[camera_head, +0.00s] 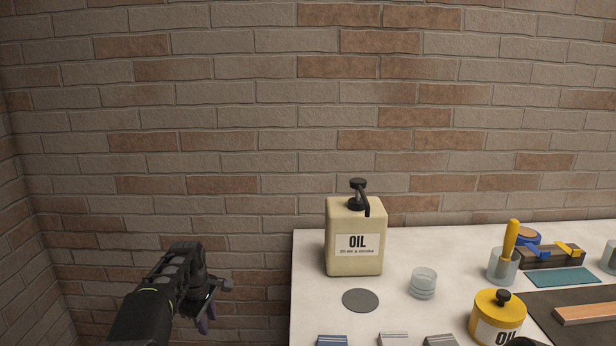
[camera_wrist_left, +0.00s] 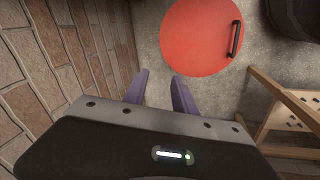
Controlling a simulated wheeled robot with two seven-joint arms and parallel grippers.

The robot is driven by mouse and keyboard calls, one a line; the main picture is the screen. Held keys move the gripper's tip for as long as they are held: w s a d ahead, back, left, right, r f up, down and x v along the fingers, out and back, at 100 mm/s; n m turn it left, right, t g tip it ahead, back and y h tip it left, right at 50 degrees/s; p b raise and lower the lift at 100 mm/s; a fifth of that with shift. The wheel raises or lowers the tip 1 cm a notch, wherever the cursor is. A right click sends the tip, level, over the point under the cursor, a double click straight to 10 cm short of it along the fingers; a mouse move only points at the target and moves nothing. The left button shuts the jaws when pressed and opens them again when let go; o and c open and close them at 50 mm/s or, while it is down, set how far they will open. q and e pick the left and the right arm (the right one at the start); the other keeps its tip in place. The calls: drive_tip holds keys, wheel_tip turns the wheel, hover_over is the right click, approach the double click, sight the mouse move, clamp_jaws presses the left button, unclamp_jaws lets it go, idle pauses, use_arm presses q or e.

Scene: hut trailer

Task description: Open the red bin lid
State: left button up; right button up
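The red bin lid (camera_wrist_left: 198,38) shows in the left wrist view, round and flat, seen from above at the top centre. Its dark handle (camera_wrist_left: 235,39) is on the right part of the lid. The lid looks closed. My left gripper (camera_wrist_left: 160,82) is open and empty, its two purple fingers apart, short of the lid in the picture and not touching it. In the head view my left gripper (camera_head: 209,322) hangs left of the table, pointing down. The bin is not in the head view. My right gripper cannot be made out in either view.
A white table (camera_head: 310,290) stands to the right with a beige oil jug (camera_head: 354,258), a grey disc (camera_head: 360,300), clear cups (camera_head: 423,283) and a yellow oil pot (camera_head: 497,316). A brick wall (camera_wrist_left: 60,40) is close on the left. A wooden frame (camera_wrist_left: 280,100) stands right of the lid.

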use_arm(q)
drive_tip(key=s+d+f+m+t, duration=0.1)
drive_tip(key=d+f+m, duration=0.35)
drive_tip(key=f, duration=0.65)
drive_tip(key=s+d+f+m, duration=0.1)
drive_tip(key=s+f, duration=0.2)
drive_tip(key=s+d+f+m+h, duration=0.1)
drive_tip(key=s+d+f+m, duration=0.1)
drive_tip(key=s+f, duration=0.2)
drive_tip(key=s+d+f+m, duration=0.1)
drive_tip(key=s+f+m, duration=0.1)
drive_tip(key=s+f, duration=0.1)
drive_tip(key=shift+s+d+f+h, duration=0.25)
drive_tip(key=shift+d+f+h, duration=0.15)
drive_tip(key=shift+f, duration=0.25)
drive_tip(key=shift+m, duration=0.55)
drive_tip(key=s, duration=0.1)
drive_tip(key=s+d+f, duration=0.1)
drive_tip(key=s, duration=0.1)
drive_tip(key=s+d+f, duration=0.1)
drive_tip(key=s, duration=0.1)
drive_tip(key=shift+f, duration=0.25)
drive_tip(key=s+d+m+g+h, duration=0.1)
drive_tip(key=s+d, duration=0.3)
drive_tip(key=s, duration=1)
drive_tip(key=s+d+m+g+h, duration=0.1)
drive_tip(key=s+d, duration=0.3)
drive_tip(key=s, duration=1.1)
drive_tip(key=shift+f+g, duration=0.3)
drive_tip(key=shift+g, duration=0.1)
